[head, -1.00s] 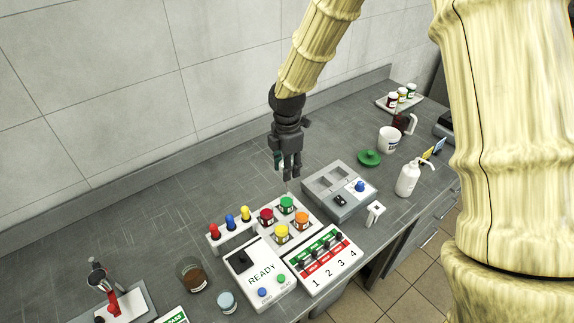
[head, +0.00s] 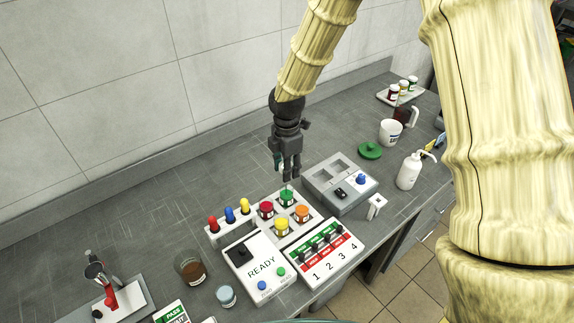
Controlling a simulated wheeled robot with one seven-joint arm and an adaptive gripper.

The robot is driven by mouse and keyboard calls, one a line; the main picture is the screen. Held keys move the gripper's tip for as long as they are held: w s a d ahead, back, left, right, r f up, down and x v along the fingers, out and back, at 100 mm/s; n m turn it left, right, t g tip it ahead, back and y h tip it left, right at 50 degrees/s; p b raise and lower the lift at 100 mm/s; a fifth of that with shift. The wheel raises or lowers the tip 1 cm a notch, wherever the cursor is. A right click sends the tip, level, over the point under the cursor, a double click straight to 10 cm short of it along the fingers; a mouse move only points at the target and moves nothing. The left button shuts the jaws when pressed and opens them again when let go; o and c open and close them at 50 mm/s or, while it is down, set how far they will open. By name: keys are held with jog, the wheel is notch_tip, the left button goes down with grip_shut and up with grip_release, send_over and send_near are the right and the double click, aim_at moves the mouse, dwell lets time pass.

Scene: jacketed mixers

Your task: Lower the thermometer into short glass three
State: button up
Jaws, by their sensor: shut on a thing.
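My gripper (head: 290,174) points down above the white block (head: 304,232) with red, green, yellow and orange jars. It is shut on the thermometer (head: 288,185), of which only a thin stem shows below the fingertips. The stem is directly over or at the green jar (head: 287,196); whether its tip is inside cannot be told. The red jar (head: 266,209), yellow jar (head: 282,226) and orange jar (head: 302,214) stand beside it. No number shows on the jars, so which is short glass three cannot be told.
A READY box (head: 260,265) and a switch panel (head: 324,252) numbered 1 to 4 stand in front. A grey device (head: 340,186) is close to the right. A rack (head: 230,232) with red, blue and yellow bulbs stands left. The counter behind is clear.

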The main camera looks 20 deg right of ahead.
jog(key=shift+f+b, duration=0.6)
jog(key=shift+f, duration=1.2)
jog(key=o, duration=1.4)
jog(key=shift+r+p, duration=2.55)
jog(key=shift+r, duration=0.4)
